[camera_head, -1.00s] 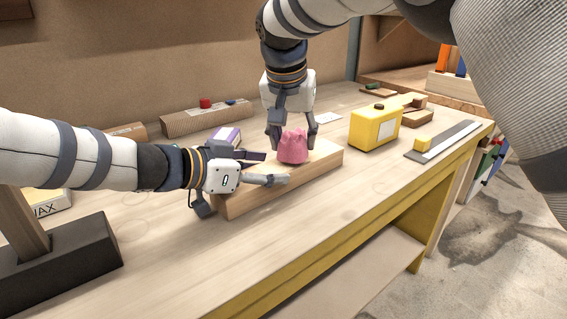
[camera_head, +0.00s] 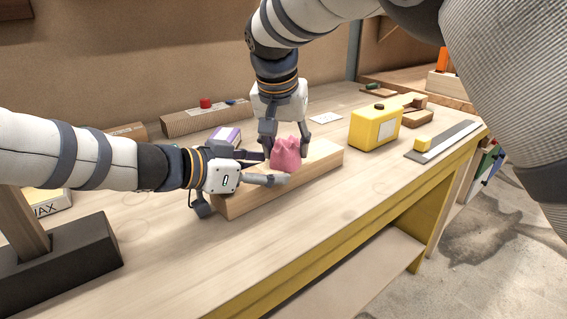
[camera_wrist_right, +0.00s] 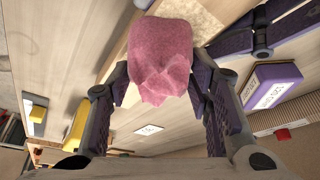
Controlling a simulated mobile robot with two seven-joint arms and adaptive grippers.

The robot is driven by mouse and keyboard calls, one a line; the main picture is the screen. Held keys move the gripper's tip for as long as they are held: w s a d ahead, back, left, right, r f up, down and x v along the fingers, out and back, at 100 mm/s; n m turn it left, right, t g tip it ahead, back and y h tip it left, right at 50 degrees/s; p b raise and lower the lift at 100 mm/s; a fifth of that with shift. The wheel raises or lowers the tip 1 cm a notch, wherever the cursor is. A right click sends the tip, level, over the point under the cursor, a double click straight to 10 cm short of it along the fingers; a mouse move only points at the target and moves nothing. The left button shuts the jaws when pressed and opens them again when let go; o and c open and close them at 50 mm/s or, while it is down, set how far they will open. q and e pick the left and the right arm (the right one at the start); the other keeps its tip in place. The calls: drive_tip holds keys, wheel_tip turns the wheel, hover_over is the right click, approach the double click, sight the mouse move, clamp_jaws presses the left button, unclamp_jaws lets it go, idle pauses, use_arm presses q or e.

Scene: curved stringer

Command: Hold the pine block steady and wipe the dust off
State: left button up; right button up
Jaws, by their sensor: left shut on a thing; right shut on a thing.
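The pine block (camera_head: 318,166) is a long pale wooden bar lying on the workbench in the head view. My left gripper (camera_head: 262,168) is shut on its near left end, a finger on each side. My right gripper (camera_head: 286,148) points down over the block, shut on a bunched pink cloth (camera_head: 287,156). The cloth rests on the block's top near the left gripper's fingers. In the right wrist view the cloth (camera_wrist_right: 160,55) sits between the fingers and hides part of the block (camera_wrist_right: 200,28).
A purple-and-white box (camera_head: 226,135) stands close behind the block. A yellow container (camera_head: 375,128) and a ruler-like metal strip (camera_head: 445,142) are to the right. A black-headed mallet (camera_head: 60,262) is at front left. The bench in front of the block is clear.

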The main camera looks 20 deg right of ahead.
drive_tip(key=shift+s+a, duration=0.3)
drive_tip(key=shift+a, duration=0.3)
drive_tip(key=shift+w+d+r, duration=0.1)
drive_tip(key=shift+w+d, duration=0.2)
drive_tip(key=shift+d, duration=0.4)
drive_tip(key=shift+w+d, duration=0.3)
drive_tip(key=shift+d, duration=0.4)
drive_tip(key=shift+s+a, duration=0.3)
drive_tip(key=shift+a, duration=0.45)
drive_tip(key=shift+s+a, duration=0.3)
drive_tip(key=shift+a, duration=0.4)
drive_tip(key=shift+d, duration=0.1)
drive_tip(key=shift+w+d, duration=0.3)
drive_tip(key=shift+d, duration=0.4)
drive_tip(key=shift+w+d, duration=0.25)
drive_tip(key=shift+d, duration=0.4)
drive_tip(key=shift+a, duration=0.1)
